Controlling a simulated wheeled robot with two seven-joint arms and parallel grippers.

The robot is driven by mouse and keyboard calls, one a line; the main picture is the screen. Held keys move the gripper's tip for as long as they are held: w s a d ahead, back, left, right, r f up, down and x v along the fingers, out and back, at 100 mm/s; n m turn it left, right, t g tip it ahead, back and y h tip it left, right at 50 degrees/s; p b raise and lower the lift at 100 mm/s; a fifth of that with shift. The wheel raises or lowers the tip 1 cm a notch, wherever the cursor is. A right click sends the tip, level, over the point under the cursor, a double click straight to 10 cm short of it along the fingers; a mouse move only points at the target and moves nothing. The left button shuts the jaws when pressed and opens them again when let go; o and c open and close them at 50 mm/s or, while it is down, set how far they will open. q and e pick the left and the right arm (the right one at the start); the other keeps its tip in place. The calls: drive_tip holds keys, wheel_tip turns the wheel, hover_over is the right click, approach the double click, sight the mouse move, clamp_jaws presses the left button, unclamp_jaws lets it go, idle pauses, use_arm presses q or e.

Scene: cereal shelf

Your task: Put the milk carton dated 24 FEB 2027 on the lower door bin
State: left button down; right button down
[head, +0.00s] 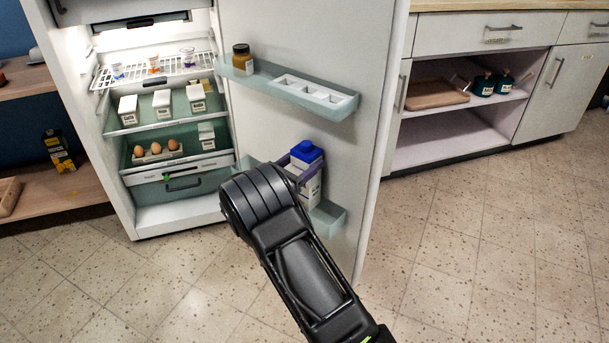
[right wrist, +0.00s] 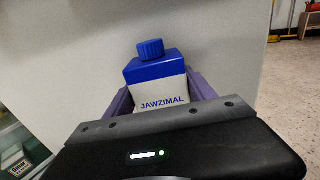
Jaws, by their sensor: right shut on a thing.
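The milk carton (head: 309,181) is white with a blue cap and blue top. It stands upright at the lower door bin (head: 328,217) on the open fridge door; my arm hides part of the bin. My right gripper (head: 297,165) is shut on the carton, its purple fingers on either side. In the right wrist view the carton (right wrist: 157,82) sits between the fingers (right wrist: 160,95) and shows the word JAWZIMAL. No date is readable. I cannot tell whether its base rests on the bin floor. My left gripper is not in view.
The upper door bin (head: 345,110) holds a brown jar (head: 243,58) and a white tray (head: 315,90). Fridge shelves at left hold cups, several white cartons (head: 163,102) and eggs (head: 156,149). The door panel is close behind the carton. The floor (head: 470,240) at right is clear.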

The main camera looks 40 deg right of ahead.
drive_tip(key=shift+f+b, duration=0.7)
drive_tip(key=shift+f, duration=1.45)
drive_tip(key=shift+f, duration=0.2)
drive_tip(key=shift+c, duration=1.6)
unclamp_jaws()
drive_tip(key=shift+f, duration=0.1)
drive_tip(key=p+v, duration=0.3)
drive_tip(key=v, duration=0.9)
